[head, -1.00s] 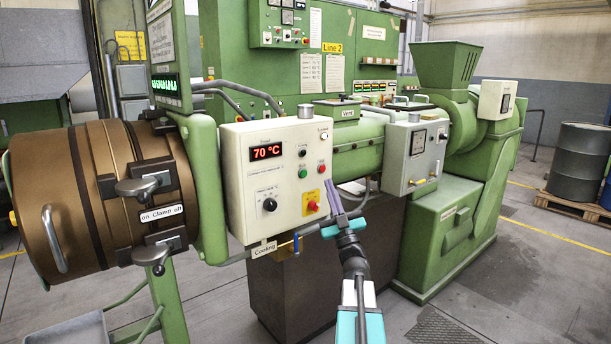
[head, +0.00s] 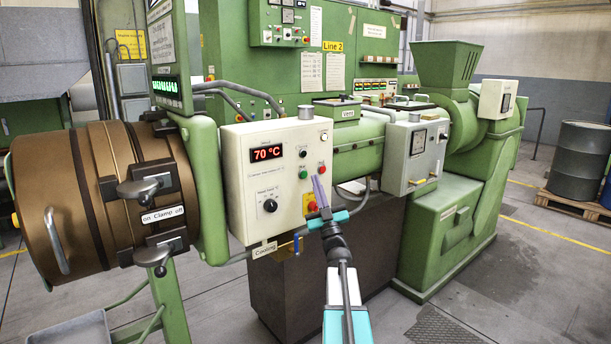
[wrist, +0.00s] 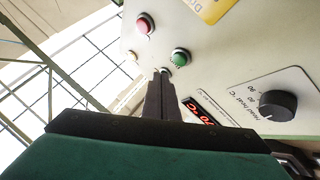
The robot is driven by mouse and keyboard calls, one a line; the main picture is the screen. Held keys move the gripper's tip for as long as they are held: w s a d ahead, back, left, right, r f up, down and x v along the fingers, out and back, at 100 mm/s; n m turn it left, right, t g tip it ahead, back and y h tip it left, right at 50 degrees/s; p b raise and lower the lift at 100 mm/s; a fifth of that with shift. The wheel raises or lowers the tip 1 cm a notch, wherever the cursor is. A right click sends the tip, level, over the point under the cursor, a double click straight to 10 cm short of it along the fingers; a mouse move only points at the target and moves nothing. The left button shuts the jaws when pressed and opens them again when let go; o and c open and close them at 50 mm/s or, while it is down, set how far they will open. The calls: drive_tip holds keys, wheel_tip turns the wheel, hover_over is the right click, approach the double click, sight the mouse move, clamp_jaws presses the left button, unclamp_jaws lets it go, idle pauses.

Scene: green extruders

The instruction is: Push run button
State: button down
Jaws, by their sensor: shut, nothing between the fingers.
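The white control panel (head: 240,190) stands on the green extruder, with a red display (head: 266,153) reading 70 °C. On it are a green button (head: 303,173), a red button (head: 321,168) and a black control (head: 303,151). Their small labels are too small to read. My gripper (head: 316,180) is shut and empty, its fingers pointing up beside the green and red buttons. In the wrist view the shut fingertips (wrist: 162,74) lie just beside the green button (wrist: 180,57), with the red button (wrist: 144,24) farther off. I cannot tell whether they touch the panel.
A yellow plate (head: 309,198) with a red stop button sits low on the panel, partly behind my fingers. A black dial (wrist: 270,104) is to the right in the wrist view. A grey box (head: 395,160) stands right of the panel.

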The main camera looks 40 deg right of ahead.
drive_tip(key=shift+w+b, duration=0.35)
drive_tip(key=shift+w, duration=0.65)
drive_tip(key=shift+w+d+f+b, duration=0.1)
drive_tip(key=shift+w+f+b, duration=0.05)
drive_tip(key=shift+w+b, duration=0.25)
idle(1.3)
drive_tip(key=shift+w+b, duration=0.4)
drive_tip(key=shift+b, duration=0.1)
idle(1.0)
drive_tip(key=shift+s, duration=0.15)
idle(0.3)
drive_tip(key=shift+s+b, duration=0.4)
drive_tip(key=shift+s, duration=0.25)
drive_tip(key=shift+s+b, duration=0.55)
drive_tip(key=shift+s, duration=1.95)
